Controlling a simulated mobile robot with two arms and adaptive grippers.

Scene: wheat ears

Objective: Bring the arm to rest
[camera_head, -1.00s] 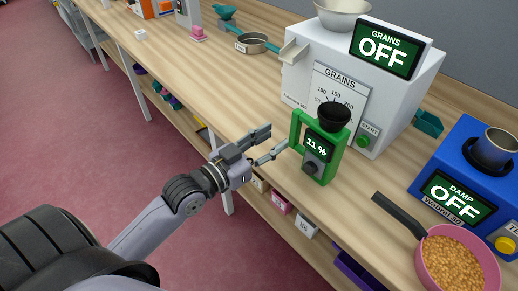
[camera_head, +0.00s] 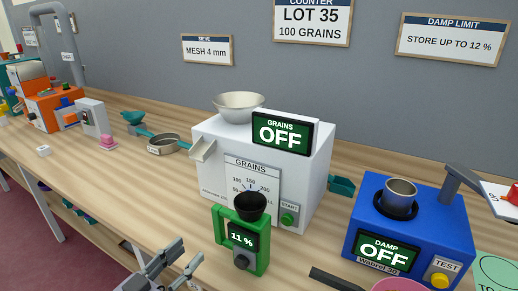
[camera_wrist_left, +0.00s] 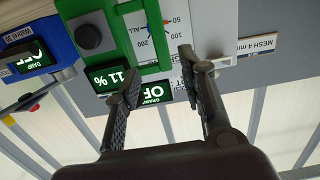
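My left gripper (camera_head: 192,248) is at the lower middle of the head view, at the front edge of the bench, with the arm below the picture. Its two fingers are apart with nothing between them; in the left wrist view the open fingers (camera_wrist_left: 157,72) point towards the green meter (camera_wrist_left: 150,42). In the head view this green meter (camera_head: 263,258) stands upright on the bench, just right of the fingertips and apart from them. It has a black cup (camera_head: 249,206) on top and reads 11 %. My right gripper is not in view.
The white grain counter (camera_head: 318,175) reads OFF behind the meter, with a metal bowl (camera_head: 239,106) on top. The blue damp tester (camera_head: 420,232) reads OFF at right. A dark handle (camera_head: 340,281) lies near the front edge.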

